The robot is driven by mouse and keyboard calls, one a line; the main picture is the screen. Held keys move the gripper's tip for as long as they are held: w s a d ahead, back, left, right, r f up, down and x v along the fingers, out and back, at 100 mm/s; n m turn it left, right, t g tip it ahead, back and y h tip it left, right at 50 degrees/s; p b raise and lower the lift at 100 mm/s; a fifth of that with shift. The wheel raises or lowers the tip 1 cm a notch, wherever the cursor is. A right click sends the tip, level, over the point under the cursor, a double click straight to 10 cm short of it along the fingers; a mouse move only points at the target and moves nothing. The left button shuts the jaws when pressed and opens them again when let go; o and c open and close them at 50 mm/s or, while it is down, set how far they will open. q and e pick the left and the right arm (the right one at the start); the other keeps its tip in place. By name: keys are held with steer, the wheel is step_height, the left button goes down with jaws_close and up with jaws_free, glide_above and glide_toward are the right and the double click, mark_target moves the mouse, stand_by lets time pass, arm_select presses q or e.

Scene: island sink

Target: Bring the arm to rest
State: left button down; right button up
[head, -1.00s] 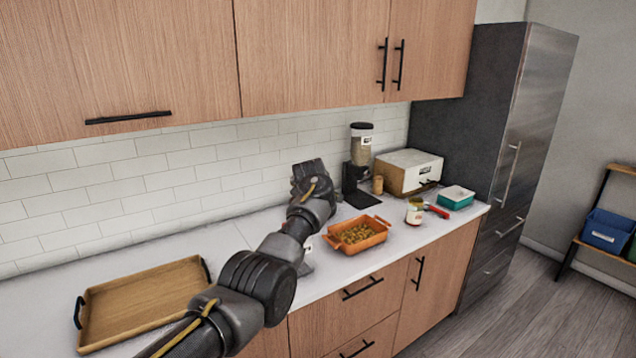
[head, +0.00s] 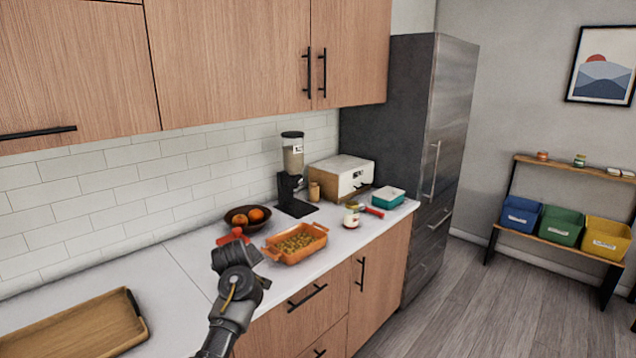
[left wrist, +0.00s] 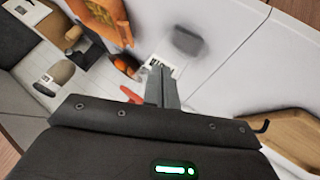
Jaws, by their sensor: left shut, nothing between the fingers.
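My left arm comes in from the bottom of the head view, and its wrist stands in front of the counter edge. My left gripper (left wrist: 162,85) shows in the left wrist view with its two fingers together and nothing between them. It is above the white counter (head: 185,262), to the left of the orange food container (head: 312,236) in the head view. The fingertips are hard to make out in the head view. My right gripper is in neither view.
A wooden tray (head: 80,328) lies at the lower left. A fruit bowl (head: 240,222), dispenser (head: 292,160), white box (head: 342,172), jar (head: 351,215) and teal container (head: 388,196) stand along the counter. A red object (head: 236,236) shows beside my wrist. A bin shelf (head: 555,240) stands right.

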arm_select(q)
steer(key=s+a+f+m+g+h, duration=0.1)
steer(key=s+f+m+g, duration=0.15)
steer(key=s+f, duration=0.95)
steer(key=s+a+f+m+g, duration=0.1)
steer(key=s+f+m, duration=0.2)
steer(key=s+f, duration=0.85)
steer(key=s+r+m+g, duration=0.1)
steer(key=s+r+m, duration=0.15)
steer(key=s, duration=1.25)
steer(key=s+r+m+g, duration=0.1)
steer(key=s+r+m, duration=0.15)
steer(key=s, duration=1.25)
step_height(320, 180, down, 27)
steer(key=g+b, duration=0.1)
steer(key=b, duration=0.1)
steer(key=s+a+f+m+g+b, duration=0.1)
steer(key=s+a+f+b, duration=0.1)
steer(key=s+f, duration=1.6)
step_height(320, 180, down, 2)
steer(key=shift+a+f+g+b, duration=0.1)
steer(key=shift+a+g+b, duration=0.25)
steer(key=shift+a, duration=0.15)
